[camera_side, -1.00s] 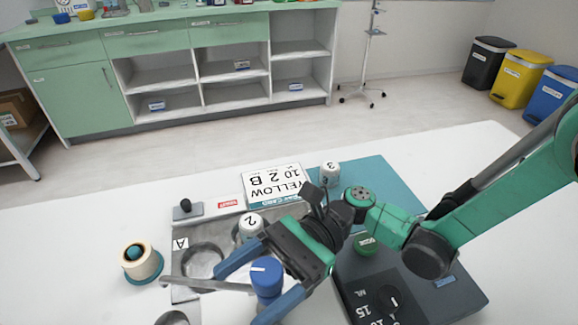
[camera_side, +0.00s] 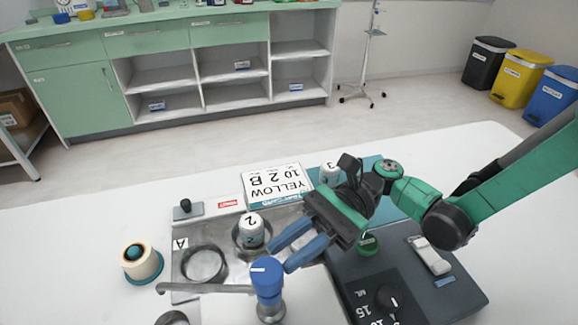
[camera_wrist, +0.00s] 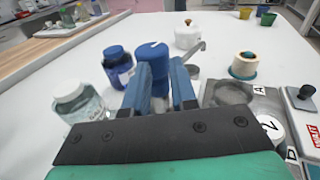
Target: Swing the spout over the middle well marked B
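The spout (camera_side: 205,288) is a thin metal tube reaching left from a post with a blue knob (camera_side: 267,272). Its tip lies in front of the round well marked A (camera_side: 205,264), at the metal tray's near side. A white-capped vial marked 2 (camera_side: 251,231) stands in the well right of A; that well's letter is hidden in the side view. My gripper (camera_side: 280,258) is behind and right of the knob, with its blue fingers apart and nothing held. In the wrist view the knob (camera_wrist: 152,60) shows beyond the finger gap, with the spout (camera_wrist: 196,50) behind it.
A card reading YELLOW 10 2 B (camera_side: 273,183) stands behind the tray. A dark dosing unit (camera_side: 420,285) is at right. A tape-like roll (camera_side: 142,262) is at left. A blue bottle (camera_wrist: 117,66) and a glass jar (camera_wrist: 78,102) stand left of the knob in the wrist view.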

